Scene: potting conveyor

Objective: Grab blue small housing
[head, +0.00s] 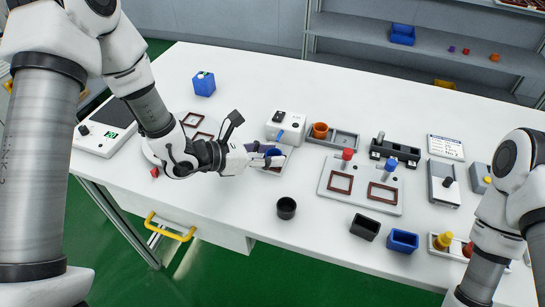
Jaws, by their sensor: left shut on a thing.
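A small blue round housing (275,152) is partly hidden between the fingers of my left gripper (270,158), which is shut on it. The gripper is at a small light plate (278,168) in front of a white device (287,125). I cannot tell whether the housing touches the plate. A blue rectangular box-shaped housing (402,242) stands at the front right beside a black one (365,227). My right arm comes in at the right edge, but its gripper is outside the picture.
A black round cup (286,209) stands just in front of the left gripper. An orange cup (320,131) sits in a grey tray (345,140). A fixture plate (360,187) with red and blue knobs is to the right.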

